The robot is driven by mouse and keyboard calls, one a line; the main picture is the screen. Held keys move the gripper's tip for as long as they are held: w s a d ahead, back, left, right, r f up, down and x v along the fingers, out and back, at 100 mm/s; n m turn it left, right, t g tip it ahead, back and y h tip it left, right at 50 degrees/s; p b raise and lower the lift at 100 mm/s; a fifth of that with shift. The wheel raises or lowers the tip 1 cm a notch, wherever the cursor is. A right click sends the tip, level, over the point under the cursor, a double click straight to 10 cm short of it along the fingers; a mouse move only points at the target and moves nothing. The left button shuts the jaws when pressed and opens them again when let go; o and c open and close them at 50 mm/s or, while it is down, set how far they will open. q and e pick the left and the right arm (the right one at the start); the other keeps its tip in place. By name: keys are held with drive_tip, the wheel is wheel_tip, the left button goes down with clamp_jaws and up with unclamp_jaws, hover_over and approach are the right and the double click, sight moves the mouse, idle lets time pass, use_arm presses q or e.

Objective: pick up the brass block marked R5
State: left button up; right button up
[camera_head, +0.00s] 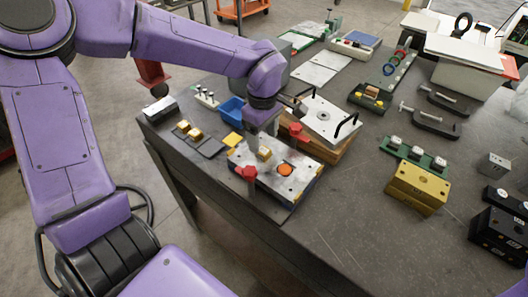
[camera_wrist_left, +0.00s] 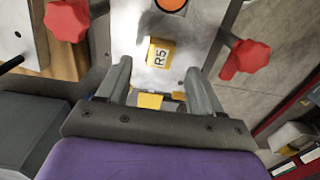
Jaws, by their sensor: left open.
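The brass block marked R5 (camera_wrist_left: 160,52) sits on a light metal mould plate (camera_wrist_left: 135,30), its label turned sideways in the left wrist view. In the head view the block (camera_head: 265,153) is on the mould plate (camera_head: 300,184), just below my left gripper (camera_head: 259,138). The left gripper's two fingers (camera_wrist_left: 158,70) are open and apart, pointing toward the block, one to each side of it in the wrist view. I cannot tell how far above the block they are. My right gripper is not in view.
Red knobs (camera_head: 249,173) (camera_head: 299,131) stand up on both sides of the plate, close to the left gripper. An orange disc (camera_head: 285,170) lies near the block. A handled metal plate (camera_head: 325,115) is behind. Two brass pieces (camera_head: 189,130) lie at left; a larger brass block (camera_head: 418,186) is at right.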

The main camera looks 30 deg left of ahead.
sight(264, 150)
use_arm(q)
wheel_tip(264, 150, down, 4)
drive_tip(key=shift+w+f+p, duration=0.1)
drive_tip(key=shift+f+p, duration=0.1)
drive_tip(key=shift+p, duration=0.1)
clamp_jaws()
